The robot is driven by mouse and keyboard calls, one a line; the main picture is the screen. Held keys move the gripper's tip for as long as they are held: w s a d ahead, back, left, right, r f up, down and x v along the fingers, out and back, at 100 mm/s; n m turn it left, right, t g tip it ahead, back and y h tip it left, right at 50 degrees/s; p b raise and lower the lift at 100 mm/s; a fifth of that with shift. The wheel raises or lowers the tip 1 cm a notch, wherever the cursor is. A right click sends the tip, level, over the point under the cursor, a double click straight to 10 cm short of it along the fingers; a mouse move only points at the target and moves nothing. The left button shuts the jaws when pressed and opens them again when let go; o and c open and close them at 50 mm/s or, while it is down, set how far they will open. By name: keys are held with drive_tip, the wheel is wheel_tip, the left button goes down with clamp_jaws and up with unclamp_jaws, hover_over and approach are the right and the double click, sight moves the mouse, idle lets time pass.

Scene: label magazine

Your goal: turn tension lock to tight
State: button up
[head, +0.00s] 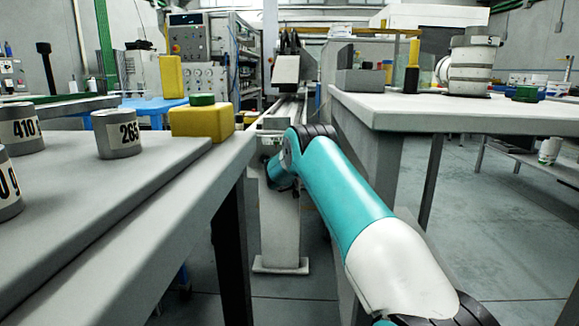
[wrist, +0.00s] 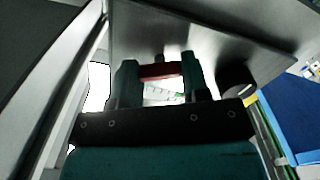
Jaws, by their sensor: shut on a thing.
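In the wrist view, a short dark red bar (wrist: 160,71) lies across between the two teal fingers of my gripper (wrist: 159,68). It looks like the handle of the tension lock, and my gripper is shut on it. The bar sits against the underside or face of a grey metal panel (wrist: 205,35). No marking for tight is readable, so I cannot tell the lock's setting. In the head view, my teal arm reaches forward to the post between the tables; my gripper and the lock are hidden there.
A grey table (head: 110,235) on the left holds grey weights (head: 118,135) and a yellow block (head: 201,121) with a green top. A white table (head: 440,112) stands on the right. My arm lies in the narrow gap between them. A dark round knob (wrist: 236,77) sits beside my gripper.

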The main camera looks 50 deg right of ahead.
drive_tip(key=shift+f+m+b, duration=0.1)
drive_tip(key=shift+m+b, duration=0.7)
drive_tip(key=shift+m, duration=0.9)
drive_tip(key=o, duration=0.9)
drive_tip(key=p+v, duration=0.1)
drive_tip(key=v, duration=1.6)
drive_tip(key=shift+s+a, duration=0.15)
drive_tip(key=shift+s, duration=0.05)
drive_tip(key=shift+s, duration=0.1)
